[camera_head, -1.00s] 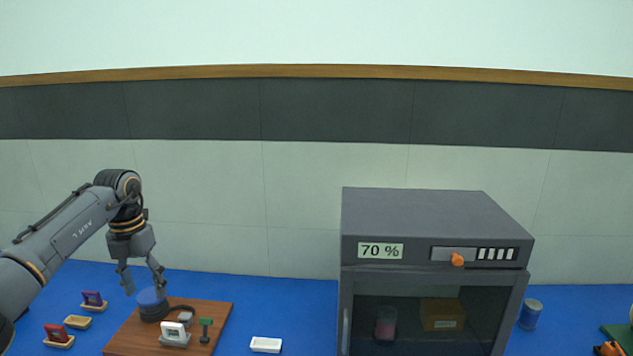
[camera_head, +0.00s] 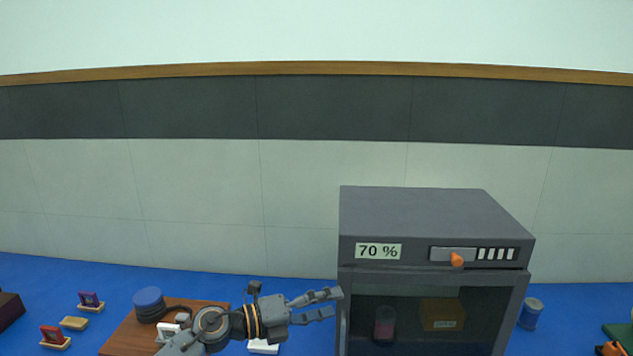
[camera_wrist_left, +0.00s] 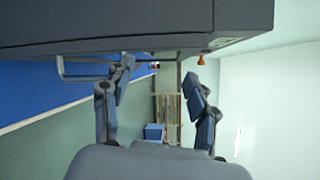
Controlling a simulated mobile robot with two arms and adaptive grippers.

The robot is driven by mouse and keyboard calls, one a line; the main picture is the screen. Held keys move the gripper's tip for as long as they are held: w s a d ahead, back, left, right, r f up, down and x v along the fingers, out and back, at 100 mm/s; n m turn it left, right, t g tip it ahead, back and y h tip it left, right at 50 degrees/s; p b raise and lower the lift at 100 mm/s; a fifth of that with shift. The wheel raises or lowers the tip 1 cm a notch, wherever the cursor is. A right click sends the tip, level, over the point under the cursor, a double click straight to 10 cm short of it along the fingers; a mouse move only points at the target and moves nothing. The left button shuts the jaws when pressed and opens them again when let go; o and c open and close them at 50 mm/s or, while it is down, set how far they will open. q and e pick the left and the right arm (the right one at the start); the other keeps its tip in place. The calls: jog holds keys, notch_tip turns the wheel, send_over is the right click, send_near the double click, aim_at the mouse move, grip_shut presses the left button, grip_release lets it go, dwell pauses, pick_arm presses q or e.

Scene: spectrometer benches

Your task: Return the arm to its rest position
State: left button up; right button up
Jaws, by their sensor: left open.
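My left gripper (camera_head: 334,302) is open and empty in the head view. It points right, with its fingertips in front of the left edge of the grey cabinet (camera_head: 437,212); I cannot tell whether they touch it. In the left wrist view the two fingers (camera_wrist_left: 158,92) are spread apart with nothing between them. The cabinet's dark underside or side (camera_wrist_left: 130,22) fills the top of that view, with its handle (camera_wrist_left: 75,68) beside one finger. My right gripper is not in view.
A wooden board (camera_head: 122,336) at the left carries a blue-topped round device (camera_head: 148,302). A white tray (camera_head: 263,348) is partly hidden by my arm. Small coloured holders stand at far left. A blue can (camera_head: 531,312) stands right of the cabinet.

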pick_arm(q)
jog(key=s+a+r+n+t+y, duration=0.2)
jog(key=a+n+t+y, duration=0.3)
jog(key=n+t, duration=0.8)
jog(key=s+a+f+n+g+y, duration=0.4)
jog(key=s+a+f+n+y, duration=0.2)
jog(key=a+f+n+y, duration=0.7)
jog(key=s+a+f+n+g+h, duration=0.1)
jog(key=s+a+f+n+g, duration=0.2)
jog(key=s, duration=0.6)
jog(key=s+f+n+g+h, duration=0.15)
jog(key=s+f+g, duration=0.3)
jog(key=s, duration=0.55)
jog(key=s+a+f+n+g, duration=0.25)
jog(key=s+f+g, duration=0.2)
jog(key=s, duration=0.45)
notch_tip(320, 180, down, 30)
jog(key=s+d+g+b, duration=0.1)
jog(key=g+b, duration=0.1)
jog(key=b, duration=0.3)
jog(key=s+a+f+b, duration=0.1)
jog(key=s+f+b, duration=0.1)
jog(key=s+f, duration=0.6)
jog(key=s+a+f+b, duration=0.2)
jog(key=s+f+b, duration=0.1)
jog(key=s+f, duration=0.6)
notch_tip(320, 180, down, 5)
jog(key=shift+s+r+g, duration=0.15)
jog(key=shift+r+g, duration=0.05)
jog(key=shift+g, duration=0.2)
